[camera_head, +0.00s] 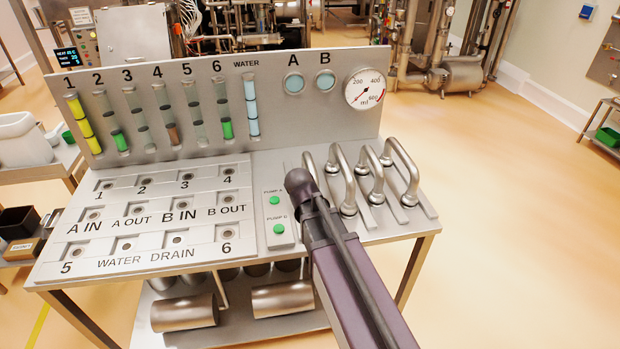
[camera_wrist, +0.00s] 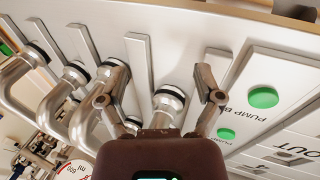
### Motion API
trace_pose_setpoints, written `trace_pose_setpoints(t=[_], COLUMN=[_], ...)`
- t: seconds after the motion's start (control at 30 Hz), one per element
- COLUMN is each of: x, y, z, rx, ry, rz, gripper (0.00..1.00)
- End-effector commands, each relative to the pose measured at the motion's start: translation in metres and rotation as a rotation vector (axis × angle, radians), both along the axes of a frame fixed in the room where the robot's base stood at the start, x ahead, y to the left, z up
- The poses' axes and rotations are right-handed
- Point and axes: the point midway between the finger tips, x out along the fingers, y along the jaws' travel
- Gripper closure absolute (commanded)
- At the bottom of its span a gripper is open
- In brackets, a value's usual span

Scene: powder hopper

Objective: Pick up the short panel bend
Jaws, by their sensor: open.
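Several U-shaped steel panel bends stand in slots on the right of the bench; one is the far-right bend (camera_head: 402,168). The bend nearest the pump buttons (camera_wrist: 169,100) has a pale ring at its end and sits between my fingers in the wrist view. In the head view this bend (camera_head: 310,163) is partly hidden behind my arm. I cannot tell by length which bend is the short one. My gripper (camera_wrist: 160,99) is open, one finger on each side of that bend, and its grip area is hidden in the head view. Contact is not visible.
The pump button plate (camera_head: 278,214) with green buttons lies just left of my arm. A neighbouring bend (camera_wrist: 113,72) stands close to one finger. A labelled port panel (camera_head: 150,190) fills the bench's left.

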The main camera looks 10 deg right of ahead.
Motion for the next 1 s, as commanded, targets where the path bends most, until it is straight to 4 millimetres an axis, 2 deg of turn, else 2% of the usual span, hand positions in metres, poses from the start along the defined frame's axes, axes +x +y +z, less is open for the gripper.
trace_pose_setpoints(t=[0.03, 0.2, 0.3, 0.43, 0.63, 1.0], x=[0.024, 0.079, 0.107, 0.134, 0.154, 0.156], y=[0.008, 0.031, 0.05, 0.072, 0.094, 0.097], z=[0.014, 0.052, 0.076, 0.102, 0.124, 0.127], rx=[-0.059, -0.276, -0.392, -0.51, -0.606, -0.623], ry=[-0.017, -0.098, -0.152, -0.217, -0.275, -0.286], rz=[0.019, 0.07, 0.101, 0.134, 0.161, 0.166], gripper=[0.15, 0.15, 0.15, 0.15, 0.15, 0.15])
